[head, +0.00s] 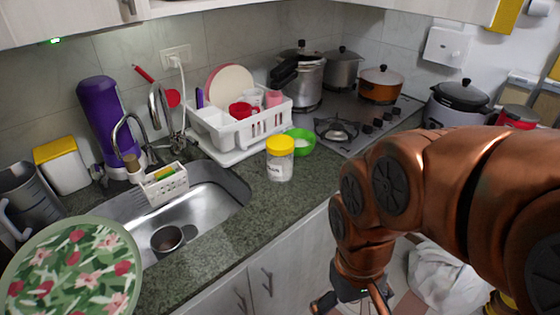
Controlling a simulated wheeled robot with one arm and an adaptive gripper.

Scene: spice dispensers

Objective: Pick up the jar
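A white jar (279,168) with a yellow lid and dark lettering stands upright on the green-grey stone counter (240,240), near the middle of the head view. It is to the right of the sink and close to a green bowl. My gripper (345,303) hangs at the bottom edge of the head view, below and to the right of the jar, in front of the counter's front edge. It is apart from the jar. Its fingers are partly cut off by the frame, so their opening is not clear.
A white dish rack (238,135) with cups and plates stands behind the jar. The green bowl (300,143) is just behind and right of it. The sink (215,195) lies left. A stove (350,132) with pots is at the back. The counter in front of the jar is clear.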

